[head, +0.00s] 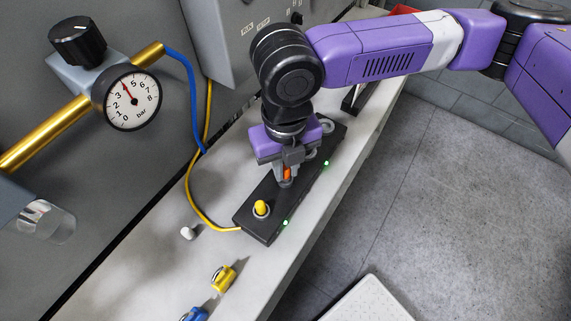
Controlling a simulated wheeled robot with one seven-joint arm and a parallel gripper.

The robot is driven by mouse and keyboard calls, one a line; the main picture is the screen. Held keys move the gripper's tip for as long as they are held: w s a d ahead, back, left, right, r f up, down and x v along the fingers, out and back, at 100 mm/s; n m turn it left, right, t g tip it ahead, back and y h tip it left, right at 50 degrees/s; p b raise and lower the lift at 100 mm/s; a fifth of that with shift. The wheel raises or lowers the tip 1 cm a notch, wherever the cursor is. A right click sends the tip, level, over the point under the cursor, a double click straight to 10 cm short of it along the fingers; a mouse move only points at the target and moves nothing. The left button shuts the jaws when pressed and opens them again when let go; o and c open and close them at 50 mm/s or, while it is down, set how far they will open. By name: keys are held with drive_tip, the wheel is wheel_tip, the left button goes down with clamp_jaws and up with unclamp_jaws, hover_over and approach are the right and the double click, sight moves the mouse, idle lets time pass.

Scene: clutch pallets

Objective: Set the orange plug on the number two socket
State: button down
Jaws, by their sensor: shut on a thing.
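The orange plug (287,174) is between the fingers of my gripper (286,170), which points down over the middle of the black socket strip (254,228). The gripper is shut on the plug, and only a small orange part shows. The plug's lower end is at or just above a socket; I cannot tell whether it is seated. A yellow plug (261,208) stands upright in the socket at the strip's near end. A pale ring of another socket (327,125) shows beyond the gripper. I see no readable socket numbers. The gripper hides part of the strip.
A yellow connector (223,278), a blue connector (194,314) and a small white piece (188,233) lie on the bench (150,285). A yellow cable (190,190) runs to the strip. A pressure gauge (132,98) and grey box (235,35) stand at the wall side.

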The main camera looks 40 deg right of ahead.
drive_tip(key=shift+f+b, duration=0.5)
drive_tip(key=shift+f, duration=0.1)
idle(0.4)
drive_tip(key=c, duration=1.6)
unclamp_jaws()
drive_tip(key=shift+r, duration=0.1)
drive_tip(key=shift+r+p, duration=4.65)
drive_tip(key=shift+r, duration=0.85)
